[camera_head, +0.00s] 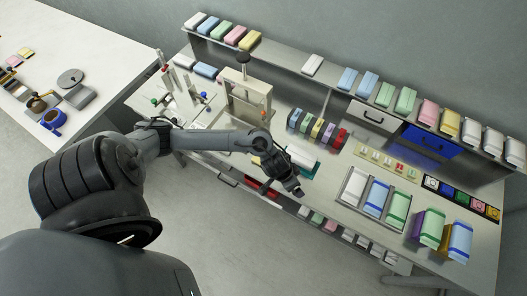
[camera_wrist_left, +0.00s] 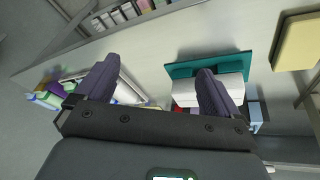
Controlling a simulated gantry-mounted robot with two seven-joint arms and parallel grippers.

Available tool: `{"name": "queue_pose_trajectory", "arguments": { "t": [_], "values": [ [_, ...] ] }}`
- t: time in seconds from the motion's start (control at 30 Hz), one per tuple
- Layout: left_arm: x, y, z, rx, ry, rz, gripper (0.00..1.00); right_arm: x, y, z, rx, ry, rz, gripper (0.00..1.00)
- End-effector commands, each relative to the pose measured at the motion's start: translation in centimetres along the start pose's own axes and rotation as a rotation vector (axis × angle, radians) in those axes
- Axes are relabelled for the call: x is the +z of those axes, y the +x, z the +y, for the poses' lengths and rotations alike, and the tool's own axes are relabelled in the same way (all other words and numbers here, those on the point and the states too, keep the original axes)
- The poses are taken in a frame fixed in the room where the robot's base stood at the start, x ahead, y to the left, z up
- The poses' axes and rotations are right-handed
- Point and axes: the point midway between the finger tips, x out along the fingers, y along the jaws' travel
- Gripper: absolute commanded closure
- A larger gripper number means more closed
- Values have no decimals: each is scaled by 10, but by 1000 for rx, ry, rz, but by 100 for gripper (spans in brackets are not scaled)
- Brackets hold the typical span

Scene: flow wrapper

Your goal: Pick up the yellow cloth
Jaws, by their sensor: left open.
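In the head view only a small yellowish bit (camera_head: 257,160) shows beside my left arm; the arm hides the rest. My left gripper (camera_head: 296,189) is over the front part of the workbench, at the end of the arm. In the left wrist view its two fingers (camera_wrist_left: 156,84) are apart with nothing between them. The yellow piece is apart from the fingers, to their right. My right gripper is not in view.
A press (camera_head: 245,92) stands behind the arm. Coloured rolls (camera_head: 318,130), packs in trays (camera_head: 353,186) and a blue drawer (camera_head: 428,142) are to the right. The shelf holds several folded packs.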

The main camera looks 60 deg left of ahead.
Motion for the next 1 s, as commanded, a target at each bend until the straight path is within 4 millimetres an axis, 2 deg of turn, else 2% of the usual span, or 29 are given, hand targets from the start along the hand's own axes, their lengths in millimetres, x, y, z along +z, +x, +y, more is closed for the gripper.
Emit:
{"name": "queue_pose_trajectory", "arguments": {
  "t": [0.03,0.2,0.3,0.4,0.5,0.6,0.8,1.0],
  "values": [
    [-2,0,-33,-31,-57,-44,4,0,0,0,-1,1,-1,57],
    [9,-17,-118,-118,-308,-199,4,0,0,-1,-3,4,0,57],
    [15,-32,-152,-167,-432,-258,4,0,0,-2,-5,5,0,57],
    [19,-42,-172,-201,-519,-293,4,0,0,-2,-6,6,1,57],
    [25,-42,-182,-218,-565,-313,4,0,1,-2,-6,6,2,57],
    [30,-31,-186,-222,-578,-319,4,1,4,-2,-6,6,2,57],
    [39,-7,-188,-220,-577,-317,4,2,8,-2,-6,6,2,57],
    [43,3,-190,-221,-574,-316,4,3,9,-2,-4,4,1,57]
  ]
}}
